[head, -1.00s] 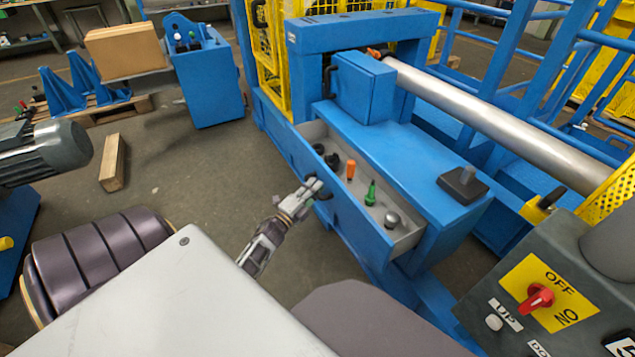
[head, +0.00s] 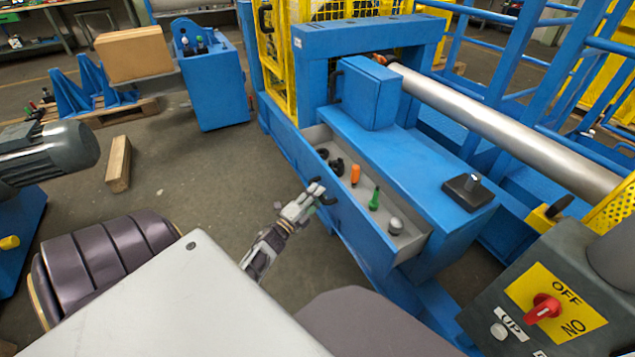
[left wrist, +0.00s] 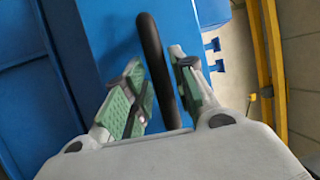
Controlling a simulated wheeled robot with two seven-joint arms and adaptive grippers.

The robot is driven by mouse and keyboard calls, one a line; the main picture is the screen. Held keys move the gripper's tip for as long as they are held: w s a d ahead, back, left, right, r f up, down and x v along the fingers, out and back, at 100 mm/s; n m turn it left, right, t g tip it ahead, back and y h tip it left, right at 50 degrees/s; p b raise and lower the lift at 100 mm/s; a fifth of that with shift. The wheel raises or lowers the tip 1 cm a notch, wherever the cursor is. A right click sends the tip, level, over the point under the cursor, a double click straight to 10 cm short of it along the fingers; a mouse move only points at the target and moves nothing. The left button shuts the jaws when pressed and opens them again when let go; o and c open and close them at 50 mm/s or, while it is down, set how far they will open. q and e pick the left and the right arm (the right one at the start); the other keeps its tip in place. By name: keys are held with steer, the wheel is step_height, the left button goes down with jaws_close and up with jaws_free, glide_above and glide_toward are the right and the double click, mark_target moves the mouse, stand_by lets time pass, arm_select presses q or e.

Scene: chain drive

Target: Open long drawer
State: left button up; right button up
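The long drawer (head: 352,222) of the blue machine is pulled out, with its grey inside showing in the head view. Its dark handle (head: 329,199) is on the front panel, and it shows as a black curved bar in the left wrist view (left wrist: 152,60). My left gripper (head: 318,191) is at the handle. In the left wrist view its two green-padded fingers (left wrist: 160,85) are spread on either side of the bar. They look open, not clamped on it. My right gripper is not in view.
In the drawer lie an orange-handled item (head: 355,174), a green item (head: 374,199), a grey knob-like item (head: 395,226) and dark rings (head: 334,162). A control box with a red switch (head: 543,308) is at lower right. Open floor lies left of the drawer.

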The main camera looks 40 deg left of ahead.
arm_select(q)
steer(key=s+f, duration=0.2)
steer(key=s, duration=0.8)
steer(key=shift+s, duration=0.35)
steer(key=shift+w, duration=0.1)
stand_by(0.4)
